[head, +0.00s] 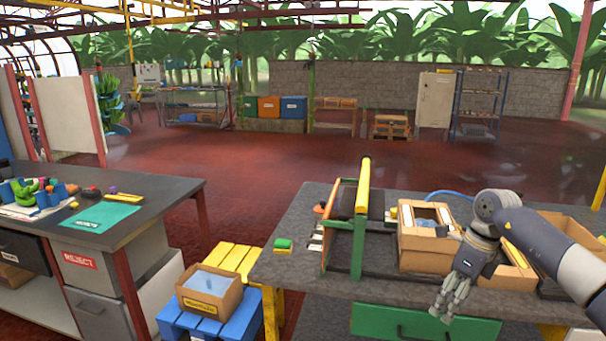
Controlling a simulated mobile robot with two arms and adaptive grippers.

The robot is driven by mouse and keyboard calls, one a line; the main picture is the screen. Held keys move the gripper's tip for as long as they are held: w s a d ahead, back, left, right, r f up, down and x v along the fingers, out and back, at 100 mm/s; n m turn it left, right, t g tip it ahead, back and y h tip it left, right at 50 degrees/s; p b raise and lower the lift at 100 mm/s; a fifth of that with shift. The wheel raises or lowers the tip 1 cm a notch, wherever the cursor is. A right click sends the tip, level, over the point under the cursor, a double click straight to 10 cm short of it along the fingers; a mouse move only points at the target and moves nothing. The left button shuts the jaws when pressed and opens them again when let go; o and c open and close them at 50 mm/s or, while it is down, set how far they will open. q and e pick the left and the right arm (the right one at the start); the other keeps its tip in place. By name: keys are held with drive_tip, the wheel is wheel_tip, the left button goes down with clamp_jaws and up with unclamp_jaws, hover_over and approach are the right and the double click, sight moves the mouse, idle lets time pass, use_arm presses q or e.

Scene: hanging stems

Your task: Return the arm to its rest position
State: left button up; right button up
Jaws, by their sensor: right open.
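My right arm (555,250) comes in from the right edge over the right workbench. My right gripper (449,301) hangs down at the bench's front edge, in front of a cardboard box. Its fingers are apart and nothing shows between them. My left arm and gripper are not in view.
A box on a blue pallet (210,288) stands between the benches. The left table (165,190) carries a teal mat (103,218).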

drive_tip(key=w+a+f+m+t+y, duration=0.15)
drive_tip(key=a+f+m+y, duration=0.3)
drive_tip(key=a+f, duration=0.45)
drive_tip(key=a+f+m+t+y, duration=0.2)
drive_tip(key=a+f+m+y, duration=0.3)
drive_tip(key=a, duration=0.6)
wheel_tip(320, 180, down, 9)
drive_tip(key=m+t, duration=0.5)
drive_tip(key=m, duration=0.3)
drive_tip(key=s+d+f+m+h, duration=0.35)
drive_tip(key=s+f+m, duration=0.3)
drive_tip(key=f, duration=0.35)
drive_tip(key=s+d+f+m+h, duration=0.3)
drive_tip(key=s+d+f+m, duration=0.15)
drive_tip(key=s+f, duration=0.4)
drive_tip(key=s+d+f+m+h, duration=0.3)
drive_tip(key=s+f+m, duration=0.3)
drive_tip(key=f, duration=0.4)
drive_tip(key=s+f+m+g, duration=0.2)
drive_tip(key=s+f, duration=0.1)
drive_tip(key=s, duration=0.8)
drive_tip(key=s+f+m+g+h, duration=0.1)
drive_tip(key=s+f+m+g, duration=0.2)
drive_tip(key=s, duration=0.9)
drive_tip(key=s+f+m+g+h, duration=0.1)
drive_tip(key=s+f, duration=0.4)
drive_tip(key=s, duration=0.6)
drive_tip(key=shift+s+d+m+g, duration=0.2)
drive_tip(key=shift+s+m+g, duration=0.15)
drive_tip(key=shift+m+g, duration=0.55)
